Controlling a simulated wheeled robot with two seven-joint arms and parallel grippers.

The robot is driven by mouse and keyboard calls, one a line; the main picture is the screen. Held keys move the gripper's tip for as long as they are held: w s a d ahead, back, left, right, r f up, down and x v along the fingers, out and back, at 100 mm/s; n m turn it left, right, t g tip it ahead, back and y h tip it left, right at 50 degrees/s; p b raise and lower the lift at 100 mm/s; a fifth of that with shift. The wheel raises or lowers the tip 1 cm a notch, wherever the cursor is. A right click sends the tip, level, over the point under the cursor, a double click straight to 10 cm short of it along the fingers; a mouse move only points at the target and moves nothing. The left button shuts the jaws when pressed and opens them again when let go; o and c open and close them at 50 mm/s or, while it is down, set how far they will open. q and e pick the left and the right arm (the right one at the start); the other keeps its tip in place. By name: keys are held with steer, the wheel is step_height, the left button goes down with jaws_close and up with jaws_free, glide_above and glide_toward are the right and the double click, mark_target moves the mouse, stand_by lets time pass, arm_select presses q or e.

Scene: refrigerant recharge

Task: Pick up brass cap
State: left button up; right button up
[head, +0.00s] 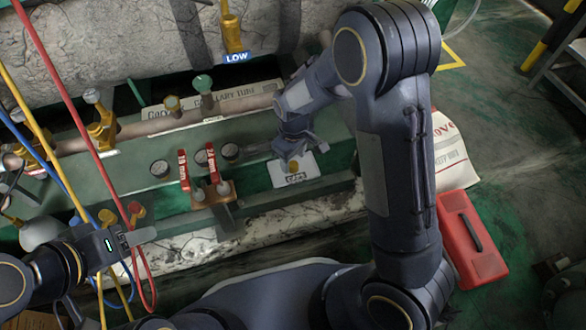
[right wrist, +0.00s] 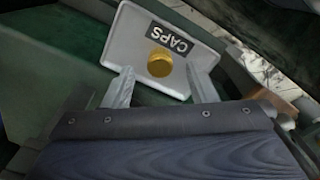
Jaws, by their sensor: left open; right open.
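The brass cap (right wrist: 160,64) is a small gold disc on a white tray (right wrist: 187,28) labelled CAPS. In the right wrist view it lies beyond and roughly between my right fingertips, apart from them. My right gripper (right wrist: 162,78) is open and empty. My left gripper (head: 140,237) is at the lower left, open, beside the hoses and away from the tray.
Two red-handled valves (head: 184,169) and several dark round fittings stand on the bench left of the tray. Red, yellow and blue hoses (head: 68,100) hang at the left. A pipe with brass valves (head: 172,103) runs behind. A red case (head: 470,239) lies on the floor at right.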

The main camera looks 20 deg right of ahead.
step_height(320, 180, down, 3)
steer(key=shift+r+b, duration=0.2)
steer(key=shift+b, duration=0.1)
steer(key=shift+r, duration=0.1)
steer(key=c, duration=1)
steer(key=shift+r, duration=0.1)
